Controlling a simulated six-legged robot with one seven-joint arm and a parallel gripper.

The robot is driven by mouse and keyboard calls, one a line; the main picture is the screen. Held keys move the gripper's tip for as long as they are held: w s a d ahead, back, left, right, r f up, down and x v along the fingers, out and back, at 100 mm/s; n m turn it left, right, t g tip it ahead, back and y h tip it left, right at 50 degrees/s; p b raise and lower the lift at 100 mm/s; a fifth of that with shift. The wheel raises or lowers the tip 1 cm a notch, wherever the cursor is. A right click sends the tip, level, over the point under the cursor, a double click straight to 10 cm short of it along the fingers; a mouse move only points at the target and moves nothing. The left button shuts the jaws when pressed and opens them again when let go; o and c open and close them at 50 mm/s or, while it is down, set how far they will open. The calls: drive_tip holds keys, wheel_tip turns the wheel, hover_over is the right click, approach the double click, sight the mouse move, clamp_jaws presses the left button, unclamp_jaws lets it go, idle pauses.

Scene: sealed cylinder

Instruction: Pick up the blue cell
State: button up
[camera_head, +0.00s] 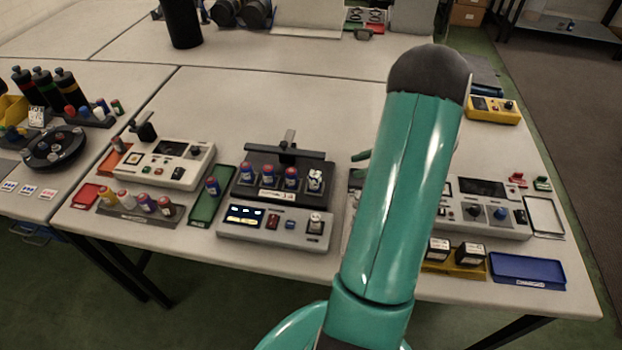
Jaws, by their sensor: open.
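Small cylindrical cells stand on the table. I cannot tell which blue cell the task names. My teal arm crosses the right middle of the view. My gripper is not visible, and the arm hides part of the table behind it.
A grey rack (140,214) with several mixed-colour cells lies left of the green tray. A white device (168,163) stands behind it. A white panel box (274,228) sits in front of the black holder. A blue tray (527,268) is at right. The table behind the holder is mostly clear.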

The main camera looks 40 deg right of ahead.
sight(314, 177)
drive_tip(key=x, duration=0.8)
drive_tip(key=shift+a+f, duration=0.1)
drive_tip(key=shift+a, duration=0.2)
drive_tip(key=x, duration=0.5)
drive_tip(key=shift+w+a, duration=0.1)
drive_tip(key=shift+a, duration=0.05)
drive_tip(key=c, duration=0.7)
drive_tip(key=shift+c, duration=0.3)
drive_tip(key=shift+r, duration=0.25)
